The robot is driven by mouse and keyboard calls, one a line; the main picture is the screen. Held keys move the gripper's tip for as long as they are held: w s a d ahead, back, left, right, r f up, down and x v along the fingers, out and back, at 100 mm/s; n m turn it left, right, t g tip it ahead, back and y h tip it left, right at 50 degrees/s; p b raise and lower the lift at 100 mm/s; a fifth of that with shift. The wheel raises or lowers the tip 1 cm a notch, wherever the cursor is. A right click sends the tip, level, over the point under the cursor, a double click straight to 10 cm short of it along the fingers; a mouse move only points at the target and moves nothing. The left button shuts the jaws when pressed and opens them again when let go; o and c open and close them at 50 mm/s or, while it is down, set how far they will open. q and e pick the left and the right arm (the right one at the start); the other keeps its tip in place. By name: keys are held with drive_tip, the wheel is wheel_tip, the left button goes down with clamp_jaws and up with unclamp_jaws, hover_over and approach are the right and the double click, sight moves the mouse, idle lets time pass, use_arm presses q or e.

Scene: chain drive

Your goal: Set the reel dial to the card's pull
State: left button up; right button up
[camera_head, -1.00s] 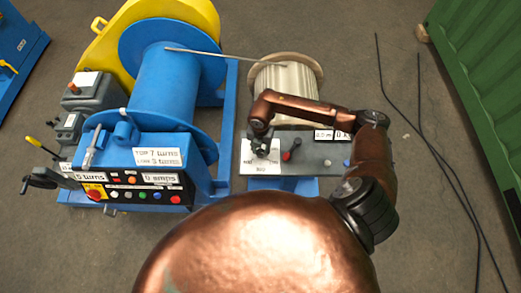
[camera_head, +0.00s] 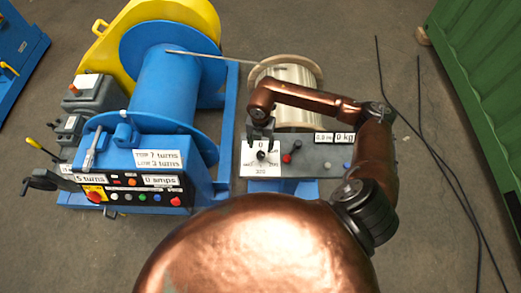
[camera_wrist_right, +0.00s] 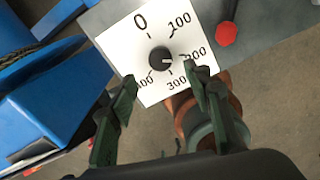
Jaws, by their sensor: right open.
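The reel dial is a black knob (camera_wrist_right: 160,58) on a white scale plate (camera_wrist_right: 122,42) marked 0, 100, 200, 300 and 400. In the right wrist view its pale mark appears to point toward 200. The knob also shows in the head view (camera_head: 261,155). My right gripper (camera_wrist_right: 162,82) is open and empty, its fingers apart near the plate's lower edge and clear of the knob. In the head view the right gripper (camera_head: 260,138) hangs just behind the dial.
A red-knobbed lever (camera_head: 287,158) stands just right of the dial, beside a blue button (camera_head: 347,164). A readout (camera_head: 345,138) says 0 kg. The rope reel (camera_head: 297,75) is behind, with a line to the blue winch drum (camera_head: 165,85). A green container (camera_head: 480,80) stands right.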

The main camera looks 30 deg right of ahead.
wheel_tip(320, 180, up, 5)
drive_tip(key=shift+f, duration=0.1)
idle(0.7)
